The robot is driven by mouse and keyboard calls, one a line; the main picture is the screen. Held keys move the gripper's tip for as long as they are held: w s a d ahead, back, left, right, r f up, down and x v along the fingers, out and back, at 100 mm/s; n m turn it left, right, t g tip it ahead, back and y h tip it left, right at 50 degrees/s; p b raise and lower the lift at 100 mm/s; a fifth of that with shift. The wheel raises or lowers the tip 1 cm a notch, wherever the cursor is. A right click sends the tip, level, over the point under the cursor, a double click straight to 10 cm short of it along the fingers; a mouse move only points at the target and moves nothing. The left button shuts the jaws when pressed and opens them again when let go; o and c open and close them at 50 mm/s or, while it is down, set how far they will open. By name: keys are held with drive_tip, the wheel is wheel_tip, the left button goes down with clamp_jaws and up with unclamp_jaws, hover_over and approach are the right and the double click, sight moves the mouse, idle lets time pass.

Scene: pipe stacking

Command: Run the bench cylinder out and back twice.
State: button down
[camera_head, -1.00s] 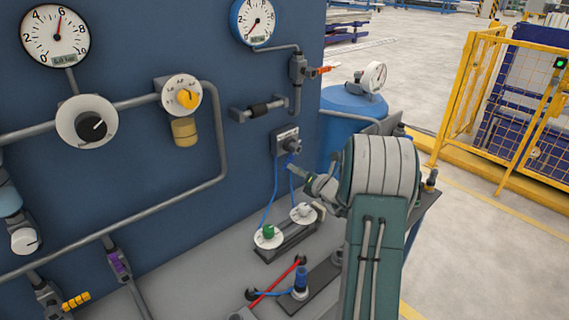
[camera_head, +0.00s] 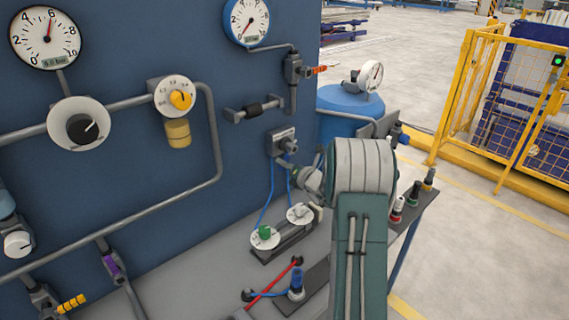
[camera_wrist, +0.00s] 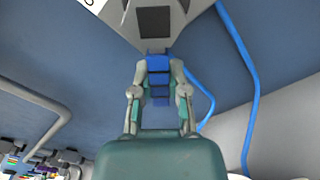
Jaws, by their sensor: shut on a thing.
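A grey valve block (camera_head: 284,141) is mounted on the blue panel, with two blue hoses running down from it. The hoses reach a unit on the bench with two white dials, one with a green knob; this appears to be the bench cylinder (camera_head: 287,243). My gripper (camera_wrist: 159,80) points at the valve in the wrist view, its fingers shut on a blue lever-like part (camera_wrist: 158,63) just below the grey valve body (camera_wrist: 154,22). In the head view my gripper (camera_head: 292,168) is at the valve, with its fingertips partly hidden. The cylinder's rod position is unclear.
A blue-topped fitting (camera_head: 297,282) and a red bar (camera_head: 275,288) lie on the near bench. Small bottles (camera_head: 413,194) line the right bench edge. A blue tank (camera_head: 350,105) stands behind. Gauges, knobs and grey pipes (camera_head: 190,190) cover the panel at left.

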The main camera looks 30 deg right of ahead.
drive_tip(key=shift+d, duration=0.15)
drive_tip(key=d+n, duration=0.6)
drive_tip(key=n, duration=1)
drive_tip(key=shift+w+d+r, duration=0.15)
drive_tip(key=shift+w+r, duration=0.05)
drive_tip(key=shift+w, duration=0.25)
idle(0.4)
drive_tip(key=c, duration=0.7)
unclamp_jaws()
drive_tip(key=shift+c, duration=0.2)
drive_tip(key=shift+o, duration=0.6)
drive_tip(key=shift+f, duration=0.1)
